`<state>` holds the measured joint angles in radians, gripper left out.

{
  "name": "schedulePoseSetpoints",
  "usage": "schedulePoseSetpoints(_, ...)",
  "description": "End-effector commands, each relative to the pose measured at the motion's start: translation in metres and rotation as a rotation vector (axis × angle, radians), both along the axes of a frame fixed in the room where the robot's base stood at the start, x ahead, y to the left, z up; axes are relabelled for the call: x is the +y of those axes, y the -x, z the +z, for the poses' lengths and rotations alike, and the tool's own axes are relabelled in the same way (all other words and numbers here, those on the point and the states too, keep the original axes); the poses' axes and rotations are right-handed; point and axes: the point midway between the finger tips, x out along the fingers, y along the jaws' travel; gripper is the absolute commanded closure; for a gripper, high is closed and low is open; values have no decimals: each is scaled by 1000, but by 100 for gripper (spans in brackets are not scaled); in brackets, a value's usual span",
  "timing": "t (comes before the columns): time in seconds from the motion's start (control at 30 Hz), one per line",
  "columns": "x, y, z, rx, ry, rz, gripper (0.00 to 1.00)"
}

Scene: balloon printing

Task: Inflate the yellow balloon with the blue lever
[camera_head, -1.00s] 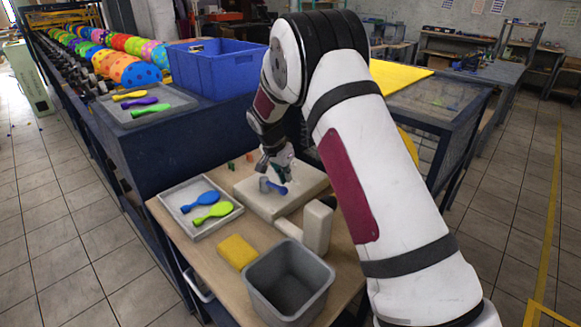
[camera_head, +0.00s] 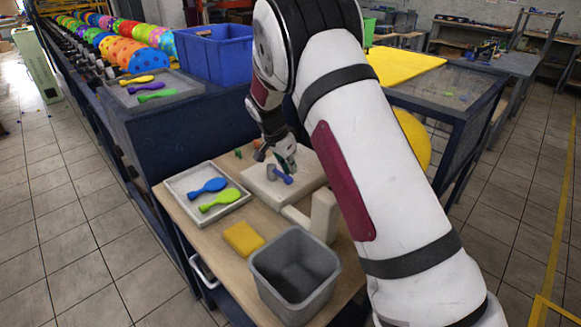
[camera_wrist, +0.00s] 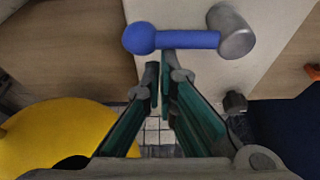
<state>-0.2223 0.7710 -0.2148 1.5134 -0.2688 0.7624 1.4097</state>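The blue lever (camera_head: 283,176) sticks out from a grey round hub (camera_head: 271,172) on a pale block (camera_head: 262,192) on the cart. In the wrist view the blue lever (camera_wrist: 185,40) lies across the top, ball end left, grey hub right. My gripper (camera_head: 287,164) is just above the block, by the lever. In the wrist view its green fingertips (camera_wrist: 160,72) are together, empty, close below the lever rod. I cannot tell whether they touch it. A large yellow round shape, apparently the balloon (camera_wrist: 60,140), fills the lower left there; in the head view (camera_head: 414,140) my arm partly hides it.
A grey tray (camera_head: 176,192) with a blue and a green paddle-shaped piece stands left of the block. A yellow sponge-like block (camera_head: 242,238), a grey bin (camera_head: 294,277) and a pale upright piece (camera_head: 323,214) are in front. A blue crate (camera_head: 214,55) stands behind.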

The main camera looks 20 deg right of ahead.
Motion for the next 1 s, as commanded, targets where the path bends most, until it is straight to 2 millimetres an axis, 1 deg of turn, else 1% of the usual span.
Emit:
schedulePoseSetpoints(0.03, 4, 1, -1, 5, -5, 3, 100)
schedulePoseSetpoints(0.27, 3, 1, -1, 5, -7, 5, 100)
schedulePoseSetpoints(0.37, -5, -2, 0, 3, -5, 3, 100)
schedulePoseSetpoints(0.53, -34, -8, 5, 0, -2, 0, 100)
schedulePoseSetpoints(0.57, -32, -9, 11, -3, -3, 5, 100)
schedulePoseSetpoints(0.6, -27, -7, 22, -4, -3, 7, 100)
schedulePoseSetpoints(0.7, -20, -3, 44, -3, -2, 7, 100)
schedulePoseSetpoints(0.8, -14, 0, 63, -4, -2, 7, 100)
schedulePoseSetpoints(0.9, -10, 3, 79, -3, -1, 6, 100)
schedulePoseSetpoints(1.0, -6, 5, 90, 0, 0, 4, 100)
